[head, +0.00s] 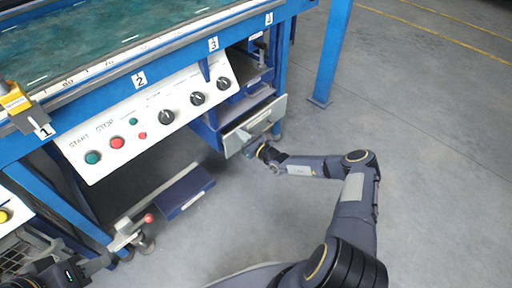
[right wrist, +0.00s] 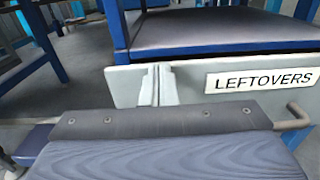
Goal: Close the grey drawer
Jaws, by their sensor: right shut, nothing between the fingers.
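The grey drawer (head: 270,115) is under the blue table, right of the control panel. Its light front (right wrist: 195,84) carries a "LEFTOVERS" label in the right wrist view, with a metal handle (right wrist: 297,116) at the right, partly hidden. The front sits close to the blue cabinet frame; how far it stands out is hard to tell. My right gripper (head: 249,148) is at the drawer front, its shut, empty fingers (right wrist: 152,88) pointing at it; contact is unclear.
A control panel (head: 140,125) with knobs and buttons hangs left of the drawer. A blue shelf or step (head: 184,190) lies low beneath it. A blue table leg (head: 332,55) stands at the right. The grey floor right of my arm is clear.

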